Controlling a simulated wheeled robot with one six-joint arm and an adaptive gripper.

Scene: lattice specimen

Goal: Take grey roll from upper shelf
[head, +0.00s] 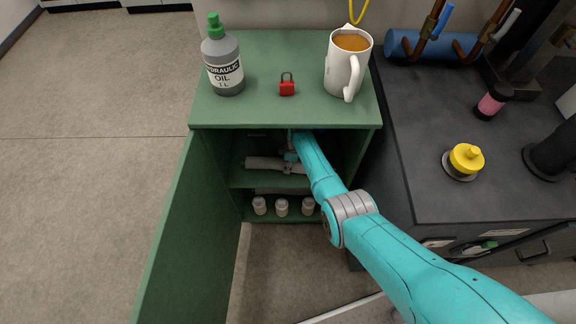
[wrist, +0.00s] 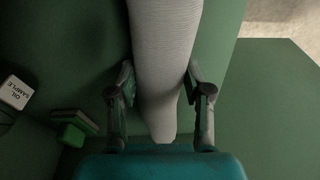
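The grey roll (head: 262,163) lies sideways on the upper shelf (head: 240,180) inside the green cabinet. My gripper (head: 291,158) is inside the cabinet at the roll, partly hidden by my arm and the cabinet top. In the wrist view the pale, ribbed roll (wrist: 165,45) runs between the two fingers of my gripper (wrist: 159,85), one on each side. The fingertips are at or very close to its sides. I cannot tell whether they press on it.
The cabinet door (head: 175,235) stands open at the left. Several white bottles (head: 281,207) stand on the lower shelf. A small white box (wrist: 15,93) and a green block (wrist: 75,128) show beside the roll. An oil bottle (head: 224,65), red padlock (head: 287,86) and mug (head: 343,72) stand on top.

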